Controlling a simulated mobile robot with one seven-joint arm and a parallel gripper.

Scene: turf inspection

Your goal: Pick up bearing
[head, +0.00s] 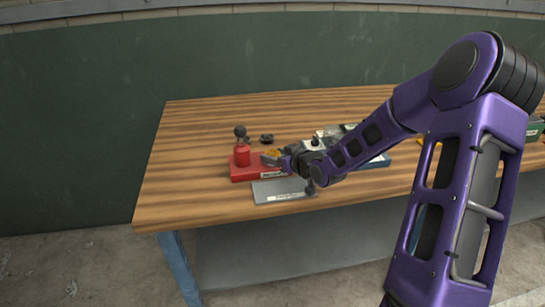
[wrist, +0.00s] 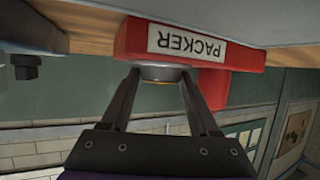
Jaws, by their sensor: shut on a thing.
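My gripper (head: 278,158) is low over the workbench, at the right side of a red packer base (head: 243,173). In the wrist view, the two fingers of my gripper (wrist: 160,76) are shut on a round metal bearing (wrist: 163,72) with a golden-brown inner face. The bearing is right by the red base (wrist: 247,54), which reads "PACKER" upside down here. I cannot tell whether the bearing touches the base. In the head view my gripper and wrist partly hide this spot.
The wooden workbench (head: 200,150) has free room at its left. A grey labelled plate (head: 285,190) lies at the front edge. A small black part (head: 266,138) sits behind the packer. A blue tray (head: 378,163) is partly behind my arm.

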